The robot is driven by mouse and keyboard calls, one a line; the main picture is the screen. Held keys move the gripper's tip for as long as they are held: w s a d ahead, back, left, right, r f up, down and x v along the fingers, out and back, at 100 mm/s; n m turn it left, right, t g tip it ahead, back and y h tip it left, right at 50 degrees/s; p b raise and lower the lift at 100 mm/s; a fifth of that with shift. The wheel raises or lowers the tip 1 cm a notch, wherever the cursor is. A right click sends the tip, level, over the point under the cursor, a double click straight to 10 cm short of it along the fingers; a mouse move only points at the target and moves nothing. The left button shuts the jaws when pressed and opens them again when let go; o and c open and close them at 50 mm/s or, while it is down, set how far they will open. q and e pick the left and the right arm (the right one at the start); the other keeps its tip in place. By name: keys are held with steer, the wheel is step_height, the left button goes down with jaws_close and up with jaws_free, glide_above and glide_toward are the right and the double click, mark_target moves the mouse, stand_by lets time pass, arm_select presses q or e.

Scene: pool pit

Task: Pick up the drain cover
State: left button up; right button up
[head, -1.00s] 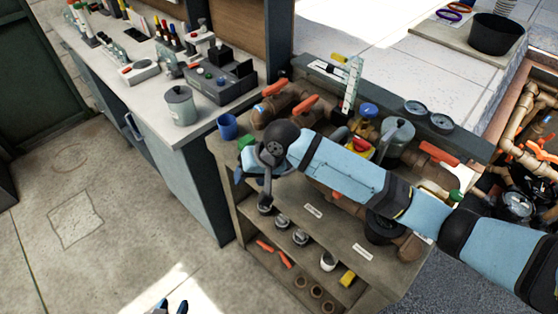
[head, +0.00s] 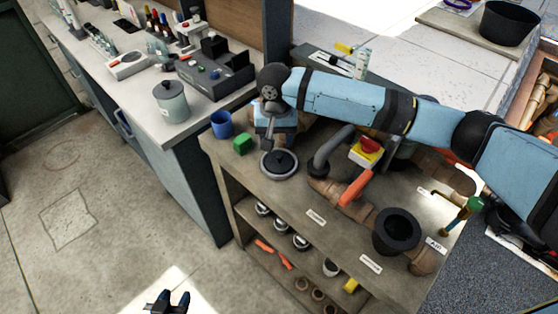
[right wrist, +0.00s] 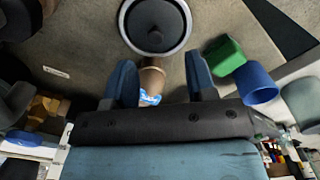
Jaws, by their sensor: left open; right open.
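A round disc with a grey rim and a black raised centre, which looks like the drain cover (head: 279,164), lies flat on the workbench top near its left edge. In the right wrist view the drain cover (right wrist: 155,22) is at the top middle, beyond the fingertips and apart from them. My left gripper (head: 168,300) is open and empty over the floor at the bottom edge.
A green block (head: 242,145) and a blue cup (head: 221,124) stand left of the cover. Brown pipes with an orange handle (head: 356,189) and a black pot (head: 397,231) are to its right. Several round parts (head: 281,224) sit on the shelf below.

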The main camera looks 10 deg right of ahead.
mark_target(279, 155)
steer(key=shift+w+d+f, duration=0.1)
steer(key=shift+w+f, duration=0.15)
steer(key=shift+f, duration=0.65)
steer(key=f, duration=0.5)
steer(key=shift+d+f, duration=0.1)
steer(key=shift+d, duration=0.25)
jaws_close()
